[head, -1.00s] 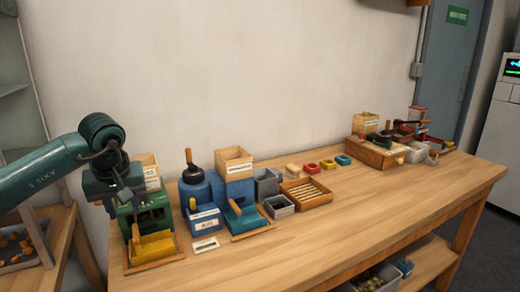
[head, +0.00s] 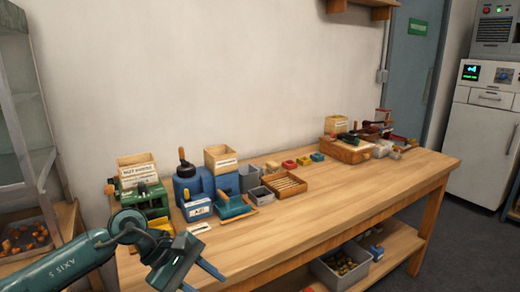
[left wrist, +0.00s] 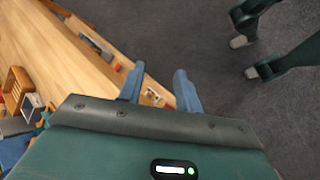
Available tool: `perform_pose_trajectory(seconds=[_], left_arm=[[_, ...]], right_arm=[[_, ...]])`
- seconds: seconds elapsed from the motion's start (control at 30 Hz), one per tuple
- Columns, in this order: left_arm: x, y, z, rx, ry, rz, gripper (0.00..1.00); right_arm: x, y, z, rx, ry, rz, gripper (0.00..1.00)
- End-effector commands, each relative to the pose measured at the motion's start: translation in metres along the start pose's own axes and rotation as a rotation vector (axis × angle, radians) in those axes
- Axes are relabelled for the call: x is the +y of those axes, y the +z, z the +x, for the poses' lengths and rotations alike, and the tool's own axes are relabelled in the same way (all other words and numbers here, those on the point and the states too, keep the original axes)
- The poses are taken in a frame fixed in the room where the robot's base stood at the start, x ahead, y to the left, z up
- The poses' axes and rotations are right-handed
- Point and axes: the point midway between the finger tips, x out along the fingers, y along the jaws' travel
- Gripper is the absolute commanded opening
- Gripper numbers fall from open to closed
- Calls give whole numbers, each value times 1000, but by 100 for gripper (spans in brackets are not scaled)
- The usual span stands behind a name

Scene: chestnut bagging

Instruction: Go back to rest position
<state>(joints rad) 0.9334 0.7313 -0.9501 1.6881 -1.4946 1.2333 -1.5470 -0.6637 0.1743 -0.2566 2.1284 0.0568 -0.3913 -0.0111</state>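My left gripper (head: 203,280) is at the lower left of the head view, by the front left edge of the workbench (head: 330,215). Its two blue fingers are spread apart with nothing between them, as the left wrist view (left wrist: 160,90) also shows. There the bench edge and dark floor lie beyond the fingers. My left forearm hides part of the green machine (head: 150,196) on the bench. My right gripper does not show in the head view, and I cannot make it out in the left wrist view.
A blue machine (head: 188,186), a wooden hopper box (head: 220,160) and a wooden slatted tray (head: 285,185) stand along the bench. The bench's front middle is clear. A grey bin (head: 341,268) sits on the lower shelf. A side shelf (head: 28,245) is at left.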

Motion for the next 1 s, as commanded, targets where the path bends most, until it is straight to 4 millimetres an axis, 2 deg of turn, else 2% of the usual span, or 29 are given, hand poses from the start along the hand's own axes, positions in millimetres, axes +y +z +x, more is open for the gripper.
perform_pose_trajectory(seconds=[0.03, 0.1, 0.2, 0.3, 0.37, 0.47, 0.57, 0.6, 0.63, 0.7, 0.8, 0.9, 1.0], left_arm=[[0, 32, 22, -158, 58, -134, 34], [6, 70, 38, -370, 142, -355, 34], [17, 109, 44, -669, 231, -716, 34], [26, 124, 37, -961, 286, -1115, 34], [29, 121, 31, -1132, 307, -1372, 34], [21, 100, 25, -1411, 321, -1813, 34], [-5, 66, 27, -1683, 322, -2265, 34], [-22, 52, 31, -1792, 321, -2447, 34], [-37, 42, 36, 1797, -304, 2477, 34], [-77, 21, 48, 1575, -241, 2205, 34], [-138, 6, 67, 1318, -182, 1855, 34], [-186, 3, 81, 1149, -154, 1604, 34], [-215, 6, 90, 1051, -140, 1449, 34]], right_arm=[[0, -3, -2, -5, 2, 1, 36], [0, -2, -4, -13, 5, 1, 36], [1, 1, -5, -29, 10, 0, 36], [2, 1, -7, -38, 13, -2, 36], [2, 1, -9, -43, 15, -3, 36], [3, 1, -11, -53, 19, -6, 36], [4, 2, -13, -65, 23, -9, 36], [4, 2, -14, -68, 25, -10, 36], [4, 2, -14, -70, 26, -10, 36], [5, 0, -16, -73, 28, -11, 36], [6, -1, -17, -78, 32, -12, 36], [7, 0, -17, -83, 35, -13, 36], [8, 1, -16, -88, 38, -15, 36]])
